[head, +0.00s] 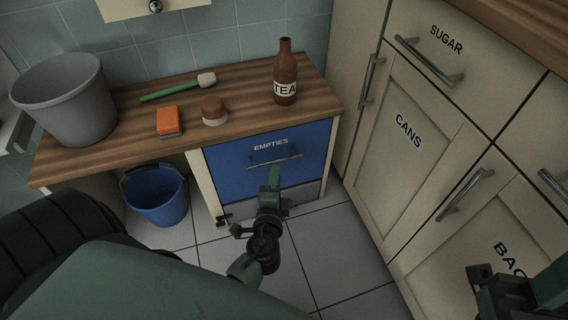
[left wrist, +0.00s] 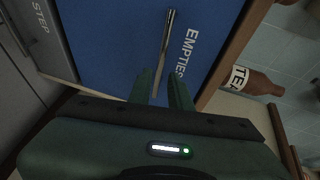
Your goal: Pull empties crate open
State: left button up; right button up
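The empties crate (head: 235,172) has a blue front marked EMPTIES and sits under the wooden counter; its front looks closed. Its metal bar handle (head: 275,160) runs across the front. My left gripper (head: 272,178) is in front of the crate, just below the handle in the head view. In the left wrist view its two green fingers (left wrist: 164,82) are apart, and the handle (left wrist: 165,45) runs down to the gap between them. I cannot tell whether they touch it. My right gripper (head: 515,290) is partly in view at the bottom right, its fingers unclear.
The counter (head: 240,105) holds a grey bucket (head: 65,105), an orange sponge (head: 169,121), a brush (head: 178,88), a brown jar (head: 213,110) and a TEA bottle (head: 286,75). A blue bucket (head: 155,197) stands below left. Cream cabinets (head: 400,150) line the right. Floor before the crate is clear.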

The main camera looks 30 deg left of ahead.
aim_at(278, 161)
pick_arm(q)
jog(key=x, duration=0.7)
jog(key=shift+w, duration=0.1)
jog(key=shift+c, duration=0.3)
grip_shut()
dwell(1.0)
